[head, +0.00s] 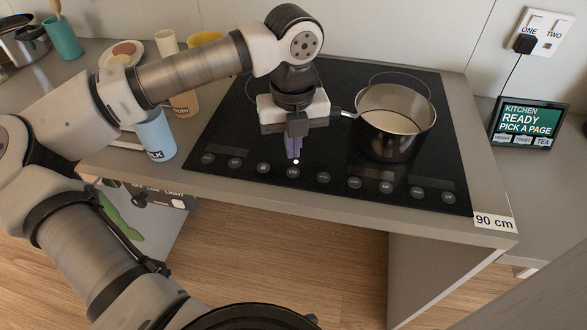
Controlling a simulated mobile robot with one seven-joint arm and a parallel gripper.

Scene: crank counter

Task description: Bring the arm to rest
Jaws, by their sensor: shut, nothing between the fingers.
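My gripper (294,152) points down over the front left part of the black cooktop (330,90), just behind its row of round touch buttons. Its fingers are together with nothing between them. I cannot tell whether the fingertips touch the glass. My arm reaches in from the left, arches over the counter and comes down at the wrist. A pot (392,135) stands on the cooktop to the right of my gripper, its handle pointing left toward my wrist.
A blue milk container (155,137) stands left of the cooktop, below my forearm. Cups and a plate (122,52) stand behind it. A screen (528,124) is at the right, under a wall outlet (541,32). The counter's front edge (330,205) bears a "90 cm" label. Open floor lies in front.

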